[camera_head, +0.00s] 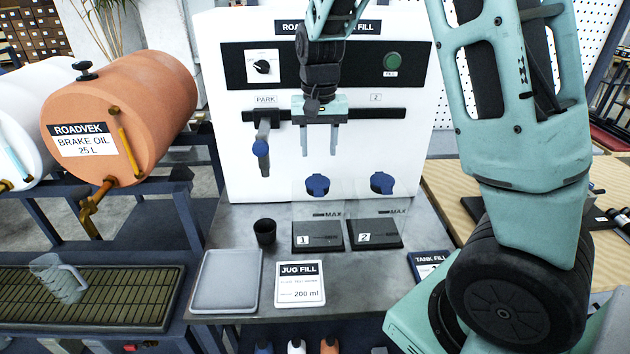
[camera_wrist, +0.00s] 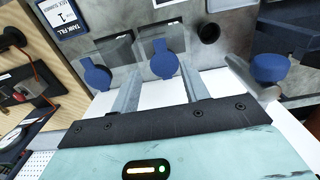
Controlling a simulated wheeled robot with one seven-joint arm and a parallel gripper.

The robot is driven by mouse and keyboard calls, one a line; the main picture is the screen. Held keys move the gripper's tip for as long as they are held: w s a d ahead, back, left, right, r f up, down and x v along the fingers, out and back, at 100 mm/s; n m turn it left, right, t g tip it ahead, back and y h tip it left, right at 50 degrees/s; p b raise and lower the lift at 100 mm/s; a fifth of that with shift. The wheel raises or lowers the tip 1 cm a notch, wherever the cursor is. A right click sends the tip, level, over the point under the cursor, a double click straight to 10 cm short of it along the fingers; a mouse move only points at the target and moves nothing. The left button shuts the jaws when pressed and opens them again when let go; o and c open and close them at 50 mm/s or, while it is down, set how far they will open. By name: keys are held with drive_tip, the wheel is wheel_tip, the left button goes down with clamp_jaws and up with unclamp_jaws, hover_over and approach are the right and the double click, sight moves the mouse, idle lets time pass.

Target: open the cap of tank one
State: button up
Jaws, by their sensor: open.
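Tank one (camera_head: 318,242) is a clear box marked 1 on the worktop, in front of the white panel. Its blue cap (camera_head: 317,185) sits on top and looks shut. In the wrist view the same cap (camera_wrist: 164,62) shows between and beyond the fingers. My gripper (camera_head: 319,154) is open and empty, pointing down above the cap and apart from it. It also shows in the wrist view (camera_wrist: 162,88). Tank two (camera_head: 375,235), marked 2, stands to the right with its own blue cap (camera_head: 381,183).
A nozzle with a blue knob (camera_head: 261,148) hangs at PARK, left of my gripper. A black cup (camera_head: 265,231), grey tray (camera_head: 227,280) and JUG FILL card (camera_head: 300,284) lie on the worktop.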

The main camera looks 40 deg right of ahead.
sight(319, 193)
wheel_tip(319, 193, down, 11)
drive_tip(key=shift+f+p, duration=0.1)
drive_tip(key=shift+p, duration=0.85)
drive_tip(key=shift+c, duration=0.3)
drive_tip(key=shift+d, duration=0.1)
clamp_jaws()
